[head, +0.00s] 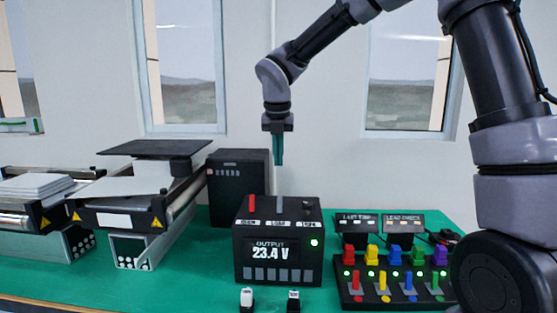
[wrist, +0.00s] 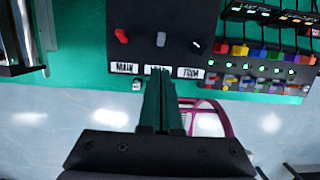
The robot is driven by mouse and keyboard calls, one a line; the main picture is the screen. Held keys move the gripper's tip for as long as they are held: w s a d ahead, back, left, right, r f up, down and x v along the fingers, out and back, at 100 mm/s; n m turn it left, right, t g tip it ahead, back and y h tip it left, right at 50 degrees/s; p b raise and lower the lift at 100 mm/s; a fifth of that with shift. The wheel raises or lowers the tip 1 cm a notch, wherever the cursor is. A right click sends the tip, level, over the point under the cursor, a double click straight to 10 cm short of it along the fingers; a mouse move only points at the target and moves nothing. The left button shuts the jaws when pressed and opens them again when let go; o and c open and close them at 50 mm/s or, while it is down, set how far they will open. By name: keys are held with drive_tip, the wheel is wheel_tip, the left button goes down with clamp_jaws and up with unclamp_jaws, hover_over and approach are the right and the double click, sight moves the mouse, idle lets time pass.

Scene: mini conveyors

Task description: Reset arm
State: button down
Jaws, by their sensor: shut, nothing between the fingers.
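My gripper (head: 280,162) hangs from my arm with its fingers pointing down, above the back of the black power box (head: 300,272). Its two green fingers are together and hold nothing. In the wrist view my gripper (wrist: 160,72) points toward the box top, apart from it as far as the head view shows. The box has a red lever (head: 252,204), a grey lever (head: 279,204) and a black knob (head: 308,203) on top. Its front display reads OUTPUT 23.4 V beside a lit green light (head: 314,242).
A switch panel (head: 350,298) with coloured blocks, small levers and green lights stands at the right. Two labelled boxes stand behind it. Mini conveyors (head: 130,215) are at the left, and a black cabinet (head: 238,170) stands behind the power box. Bare green table (head: 200,277) shows between them.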

drive_tip(key=s+d+r+m+t, duration=0.1)
drive_tip(key=s+d+r+m, duration=0.35)
drive_tip(key=d+m, duration=0.5)
drive_tip(key=s+d+r+m+t, duration=0.1)
drive_tip(key=s+d+r+m, duration=0.35)
drive_tip(key=d+m, duration=0.45)
drive_tip(key=s+d+r+m+t+y, duration=0.1)
drive_tip(key=s+d+m, duration=0.3)
drive_tip(key=m, duration=0.6)
drive_tip(key=s+d+r+m+t+y, duration=0.1)
drive_tip(key=s+d+m, duration=0.3)
drive_tip(key=s+m, duration=0.3)
drive_tip(key=m, duration=0.4)
drive_tip(key=shift+s+d+r+t, duration=0.15)
drive_tip(key=shift+s+d+t, duration=0.05)
drive_tip(key=shift+d+t, duration=0.1)
